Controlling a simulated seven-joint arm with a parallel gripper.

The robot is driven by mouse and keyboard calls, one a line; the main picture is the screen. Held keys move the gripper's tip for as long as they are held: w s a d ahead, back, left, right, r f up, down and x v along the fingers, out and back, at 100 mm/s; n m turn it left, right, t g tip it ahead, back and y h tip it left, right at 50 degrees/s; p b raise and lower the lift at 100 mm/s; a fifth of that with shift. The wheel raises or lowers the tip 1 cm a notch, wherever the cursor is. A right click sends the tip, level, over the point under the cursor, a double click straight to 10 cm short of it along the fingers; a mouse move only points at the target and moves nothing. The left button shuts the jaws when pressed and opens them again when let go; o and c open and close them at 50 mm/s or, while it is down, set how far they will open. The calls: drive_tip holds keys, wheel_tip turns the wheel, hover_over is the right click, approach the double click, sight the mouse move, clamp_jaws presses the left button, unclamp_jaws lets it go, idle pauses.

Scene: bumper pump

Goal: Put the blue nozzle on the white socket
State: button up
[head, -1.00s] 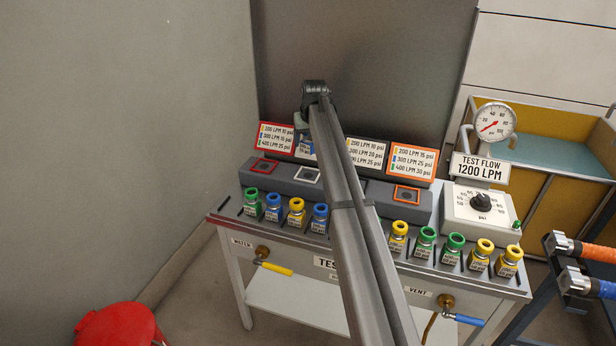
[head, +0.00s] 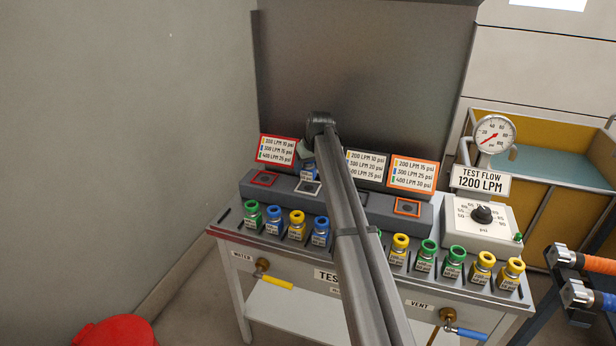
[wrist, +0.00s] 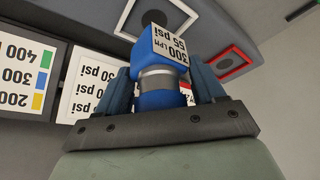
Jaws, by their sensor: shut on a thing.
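My gripper (wrist: 163,88) is shut on a blue nozzle (wrist: 160,88) with a white label reading 300 LPM 55 psi. In the head view this nozzle (head: 311,173) shows below my gripper, beside my arm, partly hidden. The white socket (head: 307,188), a white-framed square with a dark centre, is on the grey bench rail just below the nozzle. In the wrist view the white socket's frame (wrist: 128,16) shows beyond the nozzle, which overlaps it. The nozzle appears apart from the socket, but the exact gap cannot be told.
A red-framed socket (head: 263,179) is left of the white one, and an orange-framed socket (head: 407,207) is at right. Sign plates (head: 276,150) stand behind the rail. Several green, blue and yellow nozzles (head: 297,224) stand in the front row. My arm hides the middle.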

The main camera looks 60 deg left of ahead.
sight(308, 175)
drive_tip(key=shift+f, duration=1.95)
drive_tip(key=shift+f, duration=0.1)
drive_tip(key=o, duration=1.2)
drive_tip(key=v, duration=1.2)
drive_tip(key=shift+d, duration=0.1)
